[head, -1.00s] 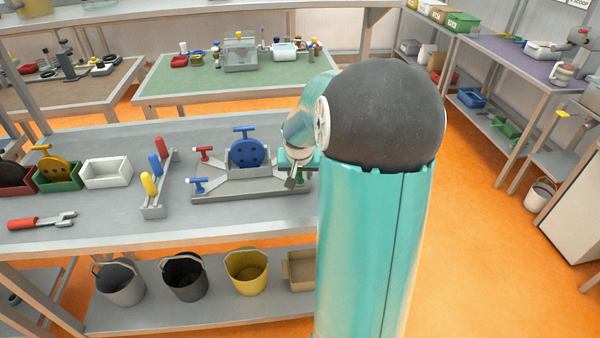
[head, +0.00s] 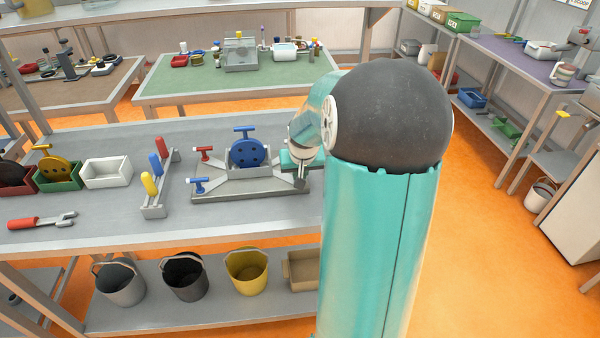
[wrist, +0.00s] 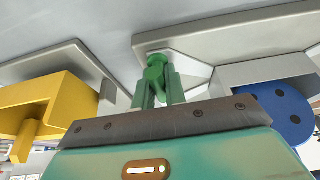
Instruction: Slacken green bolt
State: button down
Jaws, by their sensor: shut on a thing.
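The green bolt (wrist: 156,72) shows in the wrist view on a pale arm of the grey fixture. My gripper (wrist: 158,94) is shut on it, with a finger on each side of its round part. In the head view my gripper (head: 301,168) is at the right end of the fixture (head: 250,193), and my arm hides the green bolt there. A blue disc (head: 241,153) with a blue handle stands upright in the middle of the fixture. A red bolt (head: 204,153) and a blue bolt (head: 199,182) sit at its left side.
A rack (head: 153,211) with red, blue and yellow handles stands left of the fixture. Farther left are a white box (head: 106,178) and a red-handled wrench (head: 40,221). A yellow object (wrist: 40,105) is near my gripper in the wrist view.

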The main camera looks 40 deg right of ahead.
jog(key=n+y, duration=0.1)
jog(key=n, duration=0.1)
jog(key=n+t, duration=0.1)
jog(key=n, duration=0.2)
jog(key=shift+d+y, duration=0.15)
jog(key=shift+y, duration=0.25)
jog(key=n+y, duration=0.1)
jog(key=n, duration=0.4)
jog(key=shift+y, duration=0.4)
jog(key=n, duration=0.2)
jog(key=n+g+y, duration=0.1)
jog(key=n, duration=0.1)
jog(key=shift+y, duration=0.3)
jog(key=n, duration=0.2)
jog(key=n+g+y, duration=0.1)
jog(key=n, duration=0.2)
jog(key=shift+g, duration=0.3)
jog(key=shift+n, duration=0.4)
jog(key=c, duration=1.4)
grip_release()
jog(key=shift+w, duration=0.1)
